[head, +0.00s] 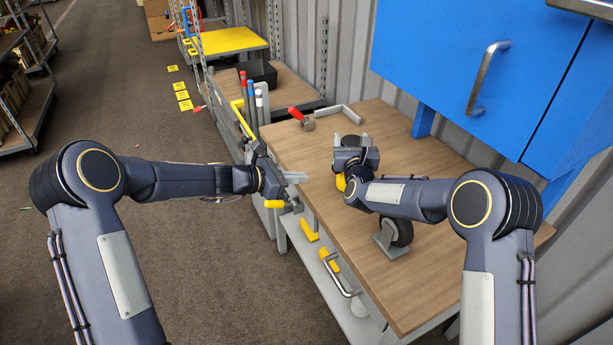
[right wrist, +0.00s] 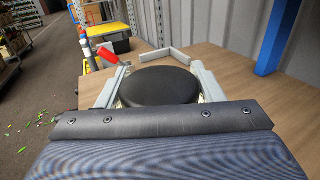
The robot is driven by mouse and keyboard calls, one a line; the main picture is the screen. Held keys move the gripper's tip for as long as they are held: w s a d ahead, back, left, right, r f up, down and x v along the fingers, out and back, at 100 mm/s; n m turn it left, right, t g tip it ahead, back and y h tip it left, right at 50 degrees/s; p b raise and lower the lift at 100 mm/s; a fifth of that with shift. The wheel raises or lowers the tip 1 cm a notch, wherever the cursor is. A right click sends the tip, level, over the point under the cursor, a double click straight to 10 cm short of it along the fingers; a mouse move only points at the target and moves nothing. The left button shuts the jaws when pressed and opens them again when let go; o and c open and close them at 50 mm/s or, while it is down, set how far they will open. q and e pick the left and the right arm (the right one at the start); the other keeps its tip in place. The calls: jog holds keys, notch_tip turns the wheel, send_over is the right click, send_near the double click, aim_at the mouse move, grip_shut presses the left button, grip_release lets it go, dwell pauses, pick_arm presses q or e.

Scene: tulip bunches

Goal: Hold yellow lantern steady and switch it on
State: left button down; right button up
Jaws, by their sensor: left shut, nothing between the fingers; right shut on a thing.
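The yellow lantern (head: 341,182) stands on the wooden workbench, mostly hidden behind my right gripper in the head view. Only a bit of its yellow body shows there. Its round black top (right wrist: 160,87) lies between the fingers in the right wrist view. My right gripper (head: 352,143) is shut on the lantern, with one finger at each side of the black top. My left gripper (head: 303,178) is shut and empty, at the bench's left edge, to the left of the lantern and apart from it. The lantern's switch cannot be made out.
The workbench (head: 435,290) carries a red-handled tool (head: 297,114) and a grey angled bracket (head: 340,112) at the back. A caster wheel (head: 399,232) stands nearer, below my right forearm. A blue cabinet (head: 465,55) hangs over the right side. Open floor lies left.

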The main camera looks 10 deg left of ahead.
dwell(0.3)
jog(key=o, duration=1.2)
jog(key=shift+o, duration=0.2)
